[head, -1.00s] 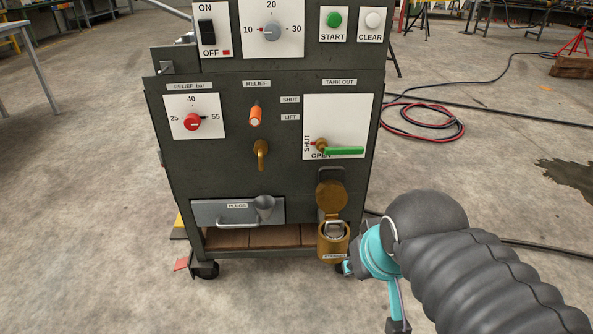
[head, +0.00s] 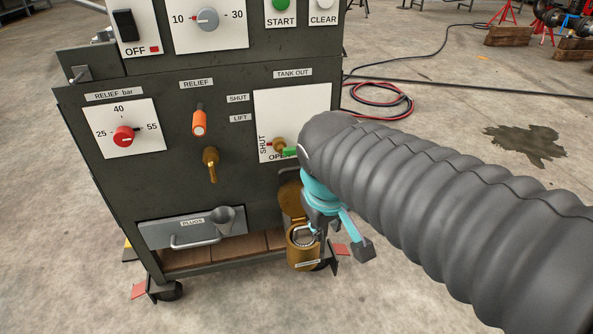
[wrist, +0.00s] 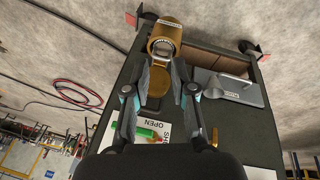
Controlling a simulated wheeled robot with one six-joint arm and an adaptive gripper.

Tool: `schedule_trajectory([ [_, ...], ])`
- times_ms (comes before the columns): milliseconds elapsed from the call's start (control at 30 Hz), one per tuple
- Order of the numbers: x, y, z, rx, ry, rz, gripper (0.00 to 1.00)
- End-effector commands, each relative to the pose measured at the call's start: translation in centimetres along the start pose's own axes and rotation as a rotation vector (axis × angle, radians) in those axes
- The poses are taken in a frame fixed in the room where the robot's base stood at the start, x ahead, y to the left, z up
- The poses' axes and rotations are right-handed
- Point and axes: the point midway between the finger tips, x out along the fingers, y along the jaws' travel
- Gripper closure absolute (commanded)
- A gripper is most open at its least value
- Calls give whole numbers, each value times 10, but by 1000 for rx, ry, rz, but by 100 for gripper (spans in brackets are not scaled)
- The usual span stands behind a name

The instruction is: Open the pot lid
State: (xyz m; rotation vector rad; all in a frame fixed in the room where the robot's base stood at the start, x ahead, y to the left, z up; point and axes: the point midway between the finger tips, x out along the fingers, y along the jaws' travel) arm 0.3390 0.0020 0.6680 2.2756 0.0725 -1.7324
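The brass pot (head: 303,252) hangs low at the right end of the grey cart front, and a pale ring shows inside its uncovered mouth. Its round brass lid (head: 292,203) stands raised above and behind the mouth, close to the panel. My gripper (head: 339,238) is just right of the pot and lid, its far finger partly hidden. In the wrist view my gripper (wrist: 162,72) is open, fingers spread apart. The lid (wrist: 159,84) shows between and beyond them, with the pot (wrist: 165,38) past the fingertips. I cannot tell whether either finger touches the lid.
The green TANK OUT handle (head: 290,152) sits above the pot, partly covered by my arm. The brass relief spout (head: 210,162) and PLUGS drawer (head: 170,233) are to the left. A hose coil (head: 378,103) lies behind on the floor. Floor right of the cart is mostly clear.

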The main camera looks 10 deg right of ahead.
Motion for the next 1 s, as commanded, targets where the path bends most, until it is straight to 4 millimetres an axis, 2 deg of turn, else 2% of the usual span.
schedule_trajectory([
  [33,10,-2,-11,-59,-48,23,75],
  [333,50,-10,-75,-383,-279,204,75],
  [700,104,-54,-159,-736,-488,495,75],
  [833,107,-64,-192,-829,-555,653,75],
  [1000,96,-72,-228,-888,-623,849,75],
])
